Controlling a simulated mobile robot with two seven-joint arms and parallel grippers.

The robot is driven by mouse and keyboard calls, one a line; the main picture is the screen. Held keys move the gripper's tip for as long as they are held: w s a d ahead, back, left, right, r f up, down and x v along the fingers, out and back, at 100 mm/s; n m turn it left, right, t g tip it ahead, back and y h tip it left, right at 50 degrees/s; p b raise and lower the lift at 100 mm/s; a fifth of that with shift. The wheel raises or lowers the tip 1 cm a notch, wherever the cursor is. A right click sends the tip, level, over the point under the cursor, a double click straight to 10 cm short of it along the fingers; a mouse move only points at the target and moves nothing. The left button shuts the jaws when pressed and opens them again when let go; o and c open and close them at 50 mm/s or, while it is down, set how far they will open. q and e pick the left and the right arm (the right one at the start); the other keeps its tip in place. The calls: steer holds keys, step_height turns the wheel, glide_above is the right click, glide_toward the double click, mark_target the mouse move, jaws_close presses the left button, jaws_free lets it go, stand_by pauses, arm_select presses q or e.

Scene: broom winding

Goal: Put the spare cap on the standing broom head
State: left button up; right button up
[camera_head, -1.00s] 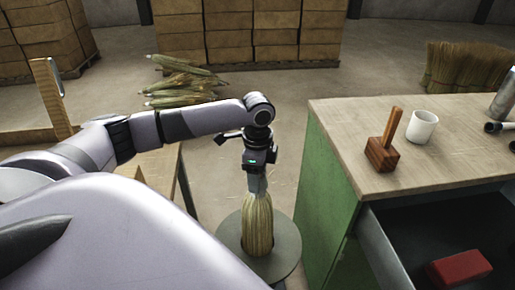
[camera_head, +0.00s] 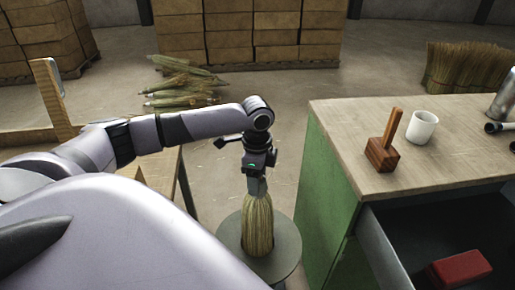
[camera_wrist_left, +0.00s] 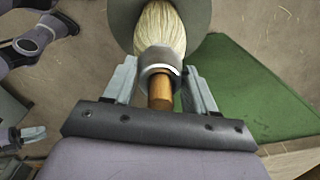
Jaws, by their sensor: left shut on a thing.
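The broom head (camera_head: 257,228) is a bundle of pale straw standing upright on a round grey stand (camera_head: 288,247). It also shows in the left wrist view (camera_wrist_left: 160,28), with a short wooden stub (camera_wrist_left: 160,94) at its top. A grey ring-shaped cap (camera_wrist_left: 157,60) sits around the broom head's top, at the base of the stub. My left gripper (camera_head: 257,183) points down over the broom head. In the left wrist view its fingers (camera_wrist_left: 160,84) are on both sides of the cap, shut on it. Whether the cap is fully seated cannot be told.
A green workbench (camera_head: 330,190) stands close at right, carrying a wooden mallet (camera_head: 382,153) and white mug (camera_head: 422,127). Its open drawer (camera_head: 385,245) holds a red box (camera_head: 460,269). Straw bundles (camera_head: 185,85) lie on the floor behind. A wooden bench (camera_head: 160,175) is at left.

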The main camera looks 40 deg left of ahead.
arm_select(q)
steer(key=o, duration=1.1)
steer(key=shift+r, duration=3.6)
